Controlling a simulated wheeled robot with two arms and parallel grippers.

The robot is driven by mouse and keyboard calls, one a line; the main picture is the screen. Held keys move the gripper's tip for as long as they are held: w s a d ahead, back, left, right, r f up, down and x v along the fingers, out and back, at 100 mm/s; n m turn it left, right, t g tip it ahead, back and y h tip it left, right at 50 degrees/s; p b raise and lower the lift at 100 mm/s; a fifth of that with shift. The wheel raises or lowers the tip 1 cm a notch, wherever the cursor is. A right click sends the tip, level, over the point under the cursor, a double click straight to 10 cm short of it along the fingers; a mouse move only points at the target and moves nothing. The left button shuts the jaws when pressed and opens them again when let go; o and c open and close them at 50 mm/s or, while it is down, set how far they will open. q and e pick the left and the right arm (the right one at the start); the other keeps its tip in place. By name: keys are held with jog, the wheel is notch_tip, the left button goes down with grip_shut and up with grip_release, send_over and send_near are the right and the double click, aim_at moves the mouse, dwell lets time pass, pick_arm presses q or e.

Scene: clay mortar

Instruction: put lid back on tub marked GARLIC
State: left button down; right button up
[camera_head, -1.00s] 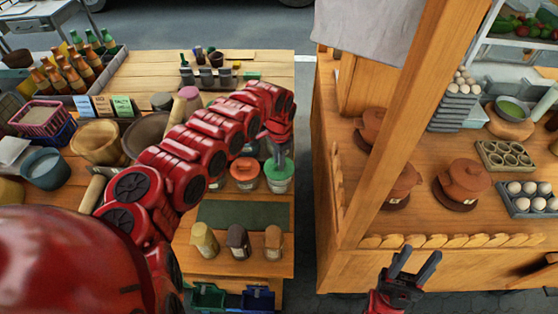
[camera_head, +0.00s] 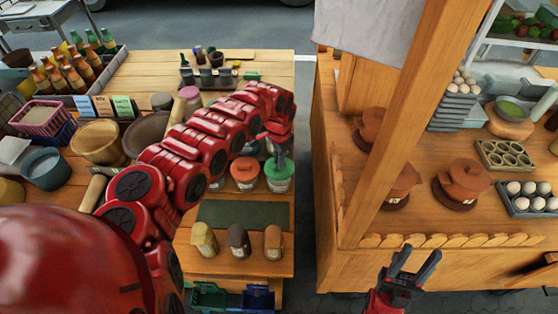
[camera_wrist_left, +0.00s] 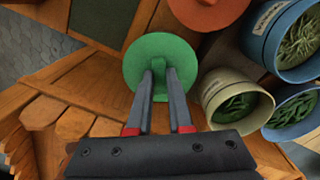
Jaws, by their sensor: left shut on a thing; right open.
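My left gripper (camera_head: 280,156) reaches down from above and is shut on the knob of a round green lid (camera_head: 279,170). In the left wrist view the fingertips (camera_wrist_left: 162,78) pinch the knob of the green lid (camera_wrist_left: 140,63). A pale tub (camera_head: 278,185) shows under the lid; I cannot tell whether the lid rests on its rim. No GARLIC marking is readable. An orange-red lid (camera_head: 244,171) sits on a neighbouring tub to the left and shows in the wrist view (camera_wrist_left: 207,8). My right gripper (camera_head: 410,264) is open and empty in front of the right counter.
Open tubs of green vegetables, one beige (camera_wrist_left: 230,100) and others blue (camera_wrist_left: 262,38), stand close to the green lid. A wooden post (camera_head: 405,120) stands between the counters.

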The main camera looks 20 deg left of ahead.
dwell(0.8)
pick_arm(q)
jog(key=shift+c, duration=1.3)
grip_release()
jog(key=shift+r, duration=0.1)
jog(key=shift+r+p, duration=2.9)
jog(key=shift+r, duration=0.5)
grip_shut()
jog(key=shift+f, duration=0.2)
